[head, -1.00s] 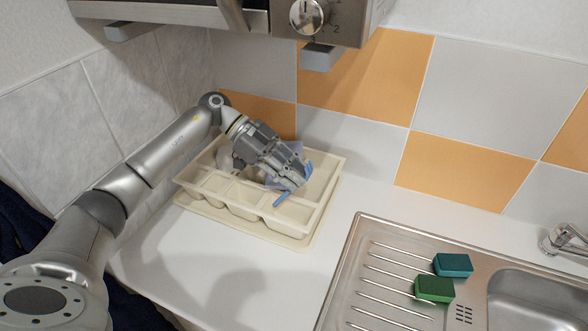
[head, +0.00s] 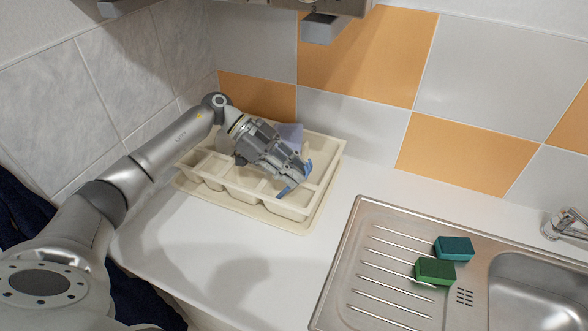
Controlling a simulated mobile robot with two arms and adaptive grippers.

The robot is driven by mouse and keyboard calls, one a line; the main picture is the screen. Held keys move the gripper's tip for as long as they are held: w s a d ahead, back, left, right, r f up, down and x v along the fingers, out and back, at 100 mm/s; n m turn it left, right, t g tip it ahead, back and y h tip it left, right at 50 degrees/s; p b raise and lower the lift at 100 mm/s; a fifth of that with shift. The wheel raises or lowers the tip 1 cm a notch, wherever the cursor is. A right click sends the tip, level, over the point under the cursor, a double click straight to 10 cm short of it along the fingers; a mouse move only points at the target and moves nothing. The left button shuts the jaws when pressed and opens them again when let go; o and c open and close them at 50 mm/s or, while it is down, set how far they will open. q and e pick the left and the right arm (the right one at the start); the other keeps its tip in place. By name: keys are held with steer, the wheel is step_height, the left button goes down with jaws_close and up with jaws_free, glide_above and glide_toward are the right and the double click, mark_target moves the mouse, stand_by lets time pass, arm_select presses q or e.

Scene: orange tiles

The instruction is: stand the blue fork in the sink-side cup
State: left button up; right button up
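My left gripper (head: 287,181) reaches down over the cream cutlery tray (head: 310,213) on the white counter. A blue piece, which looks like the blue fork (head: 286,190), shows at its fingertips, above the tray's right part. The fingers cover the middle of the fork, and I cannot tell whether they are closed on it or just around it. I cannot make out its tines. No sink-side cup shows in this view. My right gripper is not in view.
A steel sink with a ribbed drainboard (head: 340,300) is at the right, with a teal sponge (head: 454,248) and a green sponge (head: 435,271) on it. A tap (head: 565,225) stands far right. A cabinet or appliance overhangs above. Counter between tray and sink is clear.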

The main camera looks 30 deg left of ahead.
arm_select(q)
steer(key=o, duration=0.5)
steer(key=shift+c, duration=0.2)
steer(key=shift+o, duration=0.2)
steer(key=shift+a, duration=0.1)
steer(key=v, duration=1.2)
